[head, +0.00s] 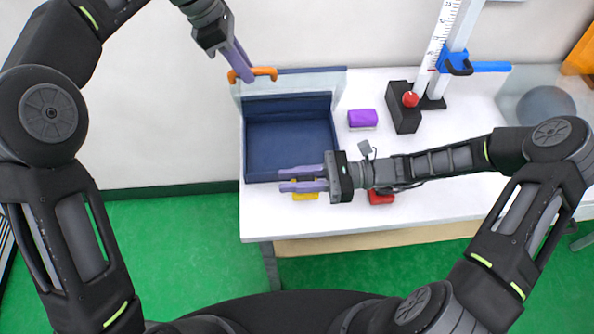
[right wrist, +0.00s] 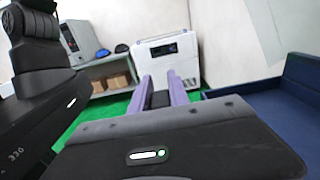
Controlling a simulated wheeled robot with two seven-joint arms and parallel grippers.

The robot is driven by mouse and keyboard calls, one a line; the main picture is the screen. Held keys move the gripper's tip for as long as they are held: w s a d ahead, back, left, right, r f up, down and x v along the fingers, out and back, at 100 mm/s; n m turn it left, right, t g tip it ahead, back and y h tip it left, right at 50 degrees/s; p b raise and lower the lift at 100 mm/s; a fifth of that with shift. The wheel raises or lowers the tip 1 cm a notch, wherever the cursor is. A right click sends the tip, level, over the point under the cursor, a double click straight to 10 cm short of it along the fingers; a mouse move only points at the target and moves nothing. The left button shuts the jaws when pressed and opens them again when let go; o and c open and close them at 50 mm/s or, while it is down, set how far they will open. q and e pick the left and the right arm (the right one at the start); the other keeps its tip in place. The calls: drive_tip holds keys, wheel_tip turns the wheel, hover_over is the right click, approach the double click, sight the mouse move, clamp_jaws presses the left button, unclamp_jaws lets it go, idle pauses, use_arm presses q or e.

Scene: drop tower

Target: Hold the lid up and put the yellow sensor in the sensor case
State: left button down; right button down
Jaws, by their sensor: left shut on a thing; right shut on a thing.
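The dark blue sensor case (head: 247,150) stands open at the left of the white table, and its inside looks empty. Its clear lid (head: 325,84) is raised at the back, with an orange handle (head: 264,73). My left gripper (head: 243,74) is shut on this handle. The yellow sensor (head: 305,196) is in front of the case, partly hidden under the purple fingers of my right gripper (head: 284,180). The right gripper is shut on it, near the case's front wall. In the right wrist view the case (right wrist: 265,112) is at the right; the sensor is not visible there.
A purple block (head: 362,119) lies right of the case. A red block (head: 381,198) is partly under my right forearm. A black box with a red button (head: 410,99) stands by the drop tower (head: 443,35) with its blue carriage (head: 455,61). A clear bin (head: 512,100) is far right.

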use_arm(q)
drive_tip(key=shift+a+f, duration=0.1)
drive_tip(key=shift+f, duration=0.05)
use_arm(e)
drive_tip(key=shift+w, duration=0.1)
drive_tip(key=w+f, duration=0.1)
drive_tip(key=w, duration=0.3)
drive_tip(key=w+f, duration=0.1)
drive_tip(key=w, duration=0.3)
drive_tip(key=w+f, duration=0.1)
drive_tip(key=w, duration=0.4)
drive_tip(key=shift+f, duration=1.45)
drive_tip(key=shift+f, duration=0.25)
drive_tip(key=shift+s+f, duration=0.15)
drive_tip(key=shift+f, duration=0.15)
